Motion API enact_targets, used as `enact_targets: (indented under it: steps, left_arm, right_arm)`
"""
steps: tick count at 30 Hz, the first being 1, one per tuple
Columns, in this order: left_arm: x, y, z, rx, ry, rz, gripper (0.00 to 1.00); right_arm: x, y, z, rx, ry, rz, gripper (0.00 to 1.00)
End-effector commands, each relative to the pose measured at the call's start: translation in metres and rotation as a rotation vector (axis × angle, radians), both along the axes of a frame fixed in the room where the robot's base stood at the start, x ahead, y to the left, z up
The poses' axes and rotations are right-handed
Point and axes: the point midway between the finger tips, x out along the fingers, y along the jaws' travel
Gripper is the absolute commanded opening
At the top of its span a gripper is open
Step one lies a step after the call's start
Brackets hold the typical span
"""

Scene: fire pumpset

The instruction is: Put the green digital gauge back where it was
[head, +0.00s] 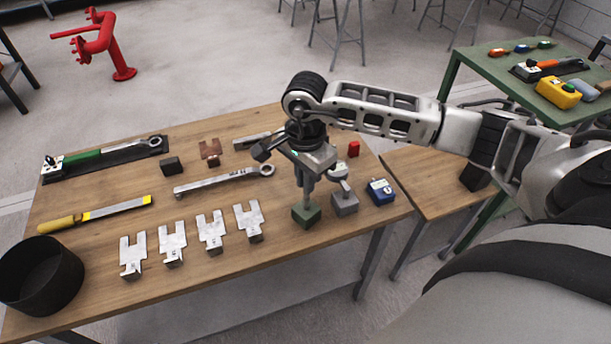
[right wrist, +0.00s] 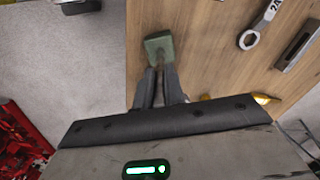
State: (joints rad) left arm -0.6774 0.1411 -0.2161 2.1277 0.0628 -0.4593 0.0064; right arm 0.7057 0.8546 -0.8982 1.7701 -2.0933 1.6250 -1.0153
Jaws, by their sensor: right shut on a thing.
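The green block-shaped gauge (head: 306,215) is at the right part of the wooden table, with a thin upright stem on it. My right gripper (head: 306,180) points down above it and is shut on its stem. In the right wrist view the green block (right wrist: 158,44) shows just beyond the closed fingers (right wrist: 158,78). I cannot tell whether its underside touches the table. The gauge's display is not visible. My left gripper is not in view.
Just right of the green gauge stand a grey block (head: 344,204) with a stem and a blue gauge (head: 381,191). A wrench (head: 222,181), several metal plates (head: 211,232) and a black bin (head: 38,277) are on the wooden table (head: 290,252). The table's front edge is near.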

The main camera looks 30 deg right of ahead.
Motion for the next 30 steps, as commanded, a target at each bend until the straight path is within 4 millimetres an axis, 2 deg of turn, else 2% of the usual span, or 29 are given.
enact_targets:
  steps: [5, 6, 7, 8, 16, 20, 23, 30]
  left_arm:
    - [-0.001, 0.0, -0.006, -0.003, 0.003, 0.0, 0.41]
    - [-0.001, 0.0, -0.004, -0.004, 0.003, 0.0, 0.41]
    - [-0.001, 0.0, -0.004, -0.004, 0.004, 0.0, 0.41]
    - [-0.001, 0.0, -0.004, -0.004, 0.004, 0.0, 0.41]
    - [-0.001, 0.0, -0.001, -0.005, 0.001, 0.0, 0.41]
    - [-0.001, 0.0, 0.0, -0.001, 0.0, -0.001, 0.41]
    - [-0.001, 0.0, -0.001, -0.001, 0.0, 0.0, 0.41]
    - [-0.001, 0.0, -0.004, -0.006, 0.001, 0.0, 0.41]
  right_arm:
    - [0.001, 0.0, -0.003, 0.001, -0.004, 0.0, 0.0]
    - [0.0, 0.0, -0.003, 0.0, 0.0, 0.0, 0.22]
    - [0.0, 0.0, -0.003, 0.0, 0.0, 0.0, 0.3]
    - [0.0, 0.0, -0.003, 0.0, 0.0, 0.0, 0.33]
    - [0.0, 0.0, -0.001, 0.0, 0.0, -0.001, 0.33]
    - [0.001, 0.0, 0.007, 0.0, -0.003, 0.0, 0.33]
    - [0.001, -0.001, 0.024, 0.0, -0.005, -0.001, 0.33]
    - [0.001, 0.0, 0.077, -0.001, -0.006, 0.0, 0.33]
